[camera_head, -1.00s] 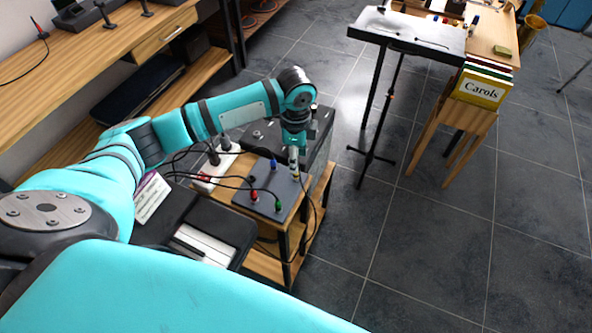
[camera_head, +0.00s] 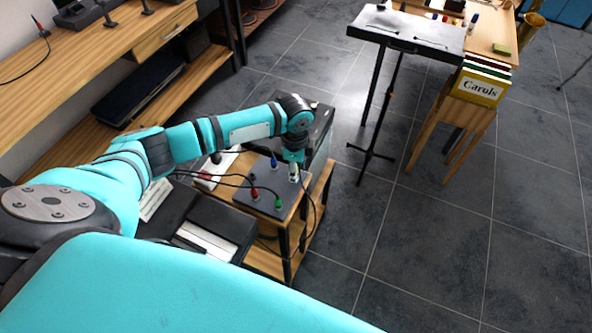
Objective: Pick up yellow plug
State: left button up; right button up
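My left gripper (camera_head: 294,175) points down at the back right corner of a dark grey plug box (camera_head: 263,208) on a small wooden stand. Its fingertips are very small here, so I cannot tell whether they are open or shut. I cannot make out a yellow plug; it may be hidden at the fingers. A blue plug (camera_head: 274,160), a red plug (camera_head: 255,193) and a green plug (camera_head: 278,203) stand upright on the box, left of and in front of the gripper. My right gripper is not in view.
Black cables run over the box and hang beside the stand (camera_head: 283,272). A white power strip (camera_head: 215,167) lies left of the box, and a black case (camera_head: 318,128) stands behind. A music stand (camera_head: 378,107) is to the right.

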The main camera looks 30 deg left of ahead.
pick_arm(q)
grip_shut()
jog(key=shift+r, duration=0.1)
